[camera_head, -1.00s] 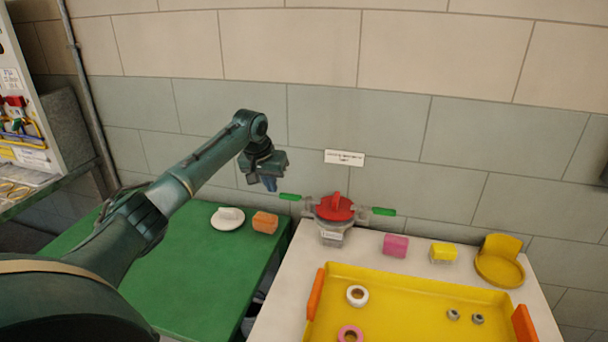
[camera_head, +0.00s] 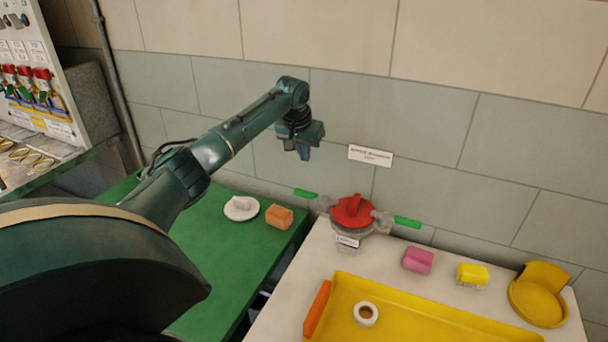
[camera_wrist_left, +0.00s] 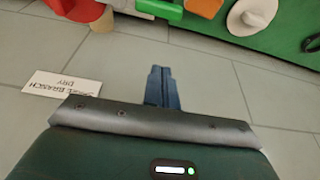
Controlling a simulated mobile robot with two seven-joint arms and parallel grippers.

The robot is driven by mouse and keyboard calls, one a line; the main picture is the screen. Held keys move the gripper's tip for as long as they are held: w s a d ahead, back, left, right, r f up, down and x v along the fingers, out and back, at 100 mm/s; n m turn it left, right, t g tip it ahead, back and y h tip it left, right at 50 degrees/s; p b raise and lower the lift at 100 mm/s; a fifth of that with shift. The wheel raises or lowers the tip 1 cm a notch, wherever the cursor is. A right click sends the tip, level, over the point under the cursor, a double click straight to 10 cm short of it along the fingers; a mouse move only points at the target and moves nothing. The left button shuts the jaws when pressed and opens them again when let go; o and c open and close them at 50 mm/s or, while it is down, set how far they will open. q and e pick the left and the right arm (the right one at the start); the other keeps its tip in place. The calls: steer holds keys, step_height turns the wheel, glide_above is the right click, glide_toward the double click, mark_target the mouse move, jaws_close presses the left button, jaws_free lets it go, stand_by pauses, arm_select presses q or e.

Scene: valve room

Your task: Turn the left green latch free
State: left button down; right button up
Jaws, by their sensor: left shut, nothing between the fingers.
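The left green latch (camera_head: 305,193) sticks out to the left of a grey fitting with a red lid (camera_head: 352,211), at the back of the white table. The right green latch (camera_head: 407,222) sticks out on the other side. My left gripper (camera_head: 304,153) is shut and empty, in the air above the left latch and apart from it. In the left wrist view its closed blue fingers (camera_wrist_left: 161,88) are before the wall, and part of the red lid (camera_wrist_left: 75,8) and the left latch (camera_wrist_left: 168,12) show at the top edge. My right gripper is out of view.
A white sign (camera_head: 371,155) is on the wall right of the gripper. A white dish (camera_head: 241,208) and an orange block (camera_head: 279,216) are on the green table (camera_head: 215,275). Pink (camera_head: 418,260) and yellow (camera_head: 472,275) blocks stand behind the yellow tray (camera_head: 420,308).

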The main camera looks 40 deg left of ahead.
mark_target(315, 200)
arm_select(q)
steer(key=d+x, duration=0.1)
steer(key=x, duration=0.9)
steer(key=s+p, duration=0.1)
steer(key=s, duration=0.1)
steer(key=s+p, duration=0.1)
steer(key=s, duration=0.1)
steer(key=shift+d+r, duration=0.15)
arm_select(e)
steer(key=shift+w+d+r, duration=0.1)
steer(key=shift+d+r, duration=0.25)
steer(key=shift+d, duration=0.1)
arm_select(q)
steer(key=shift+w+d, duration=0.1)
steer(key=shift+w, duration=0.05)
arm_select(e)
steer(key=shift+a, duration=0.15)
